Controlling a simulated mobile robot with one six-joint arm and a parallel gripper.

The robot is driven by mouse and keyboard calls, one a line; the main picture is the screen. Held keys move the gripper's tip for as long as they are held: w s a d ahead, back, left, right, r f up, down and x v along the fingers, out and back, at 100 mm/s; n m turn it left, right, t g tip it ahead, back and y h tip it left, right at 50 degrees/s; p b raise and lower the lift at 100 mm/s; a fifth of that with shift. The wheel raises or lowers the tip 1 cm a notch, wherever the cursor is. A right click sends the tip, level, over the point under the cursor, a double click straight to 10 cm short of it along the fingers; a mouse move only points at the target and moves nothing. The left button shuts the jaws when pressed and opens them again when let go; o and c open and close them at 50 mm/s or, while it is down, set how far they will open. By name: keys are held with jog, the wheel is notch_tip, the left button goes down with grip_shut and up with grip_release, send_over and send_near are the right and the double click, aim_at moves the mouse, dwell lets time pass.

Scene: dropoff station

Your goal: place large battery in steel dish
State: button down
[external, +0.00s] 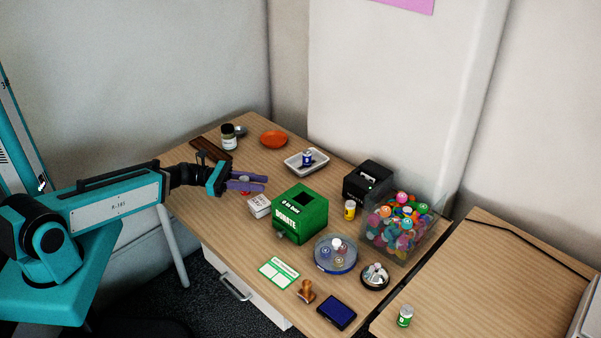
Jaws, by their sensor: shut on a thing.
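My gripper (262,183), with purple fingers, is at the left part of the desk, left of the green donation box. A pale rectangular tray (292,165) further back holds a blue and white cylinder (307,157).
The green donation box (300,217) stands right of my gripper, with a white box (259,205) between. A clear bin (399,235) of colourful balls, a yellow can (349,210) and a round clear container (336,254) crowd the right side. A jar (229,137) stands behind my gripper.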

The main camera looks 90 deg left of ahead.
jog(key=shift+w+a+f+b, duration=0.2)
jog(key=shift+w+a+b, duration=0.6)
jog(key=shift+b, duration=3.45)
jog(key=shift+w+a+f+p, duration=0.1)
jog(key=shift+w+a, duration=0.35)
jog(key=shift+w, duration=0.3)
jog(key=shift+w+a+r+p, duration=0.15)
jog(key=shift+w+a, duration=0.35)
jog(key=shift+w, duration=0.25)
jog(key=shift+w+a+f+p, duration=0.15)
jog(key=shift+w+a, duration=0.3)
jog(key=shift+w, duration=0.3)
jog(key=shift+f, duration=0.1)
jog(key=shift+f, duration=1.7)
jog(key=shift+f, duration=0.1)
jog(key=c, duration=1.7)
grip_release()
